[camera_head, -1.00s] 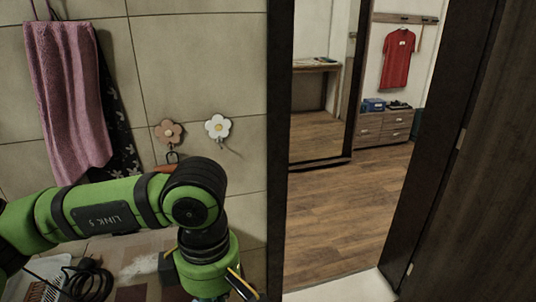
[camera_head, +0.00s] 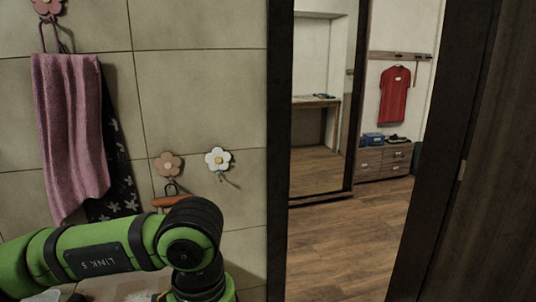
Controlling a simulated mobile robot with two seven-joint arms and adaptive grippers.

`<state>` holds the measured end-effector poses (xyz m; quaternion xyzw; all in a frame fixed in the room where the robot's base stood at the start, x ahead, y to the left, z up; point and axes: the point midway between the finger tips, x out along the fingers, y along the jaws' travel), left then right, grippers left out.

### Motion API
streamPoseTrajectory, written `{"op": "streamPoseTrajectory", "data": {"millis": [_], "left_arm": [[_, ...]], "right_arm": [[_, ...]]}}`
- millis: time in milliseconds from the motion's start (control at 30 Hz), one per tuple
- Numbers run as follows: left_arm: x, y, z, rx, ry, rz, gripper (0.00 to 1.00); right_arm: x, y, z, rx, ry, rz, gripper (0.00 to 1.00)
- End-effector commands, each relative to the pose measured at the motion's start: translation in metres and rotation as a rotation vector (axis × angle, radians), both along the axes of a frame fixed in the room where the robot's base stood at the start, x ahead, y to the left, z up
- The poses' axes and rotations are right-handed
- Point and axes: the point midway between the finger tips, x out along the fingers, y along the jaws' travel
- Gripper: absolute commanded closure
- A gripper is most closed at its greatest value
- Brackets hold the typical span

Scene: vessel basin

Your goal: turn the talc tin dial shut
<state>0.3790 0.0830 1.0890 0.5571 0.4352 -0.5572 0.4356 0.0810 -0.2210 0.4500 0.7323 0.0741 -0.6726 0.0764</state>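No talc tin or dial can be made out in the head view. My green and black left arm comes in from the left along the bottom and bends down at its joint. Its gripper is below the picture's lower edge, so its fingers are hidden. My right arm and gripper are not in view. A strip of light counter surface (camera_head: 115,288) shows at the bottom left, mostly covered by my arm.
A pink towel (camera_head: 70,135) and a dark patterned cloth (camera_head: 117,150) hang on the tiled wall. Flower hooks, one brown (camera_head: 168,164) and one white (camera_head: 218,160), are right of them. A doorway opens onto a wooden floor (camera_head: 345,245) at right.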

Motion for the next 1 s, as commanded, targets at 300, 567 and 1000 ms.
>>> {"op": "streamPoseTrajectory", "data": {"millis": [300, 567, 1000], "left_arm": [[0.0014, 0.0037, -0.0003, 0.000, 0.000, 0.001, 1.00], [0.0023, 0.0068, -0.0003, 0.000, 0.001, 0.001, 1.00], [0.0025, 0.0073, -0.0001, 0.000, 0.000, 0.001, 1.00]], "right_arm": [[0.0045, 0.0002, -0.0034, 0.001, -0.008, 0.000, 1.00], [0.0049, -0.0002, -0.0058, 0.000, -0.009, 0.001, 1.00], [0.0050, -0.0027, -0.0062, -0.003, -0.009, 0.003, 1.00]]}}
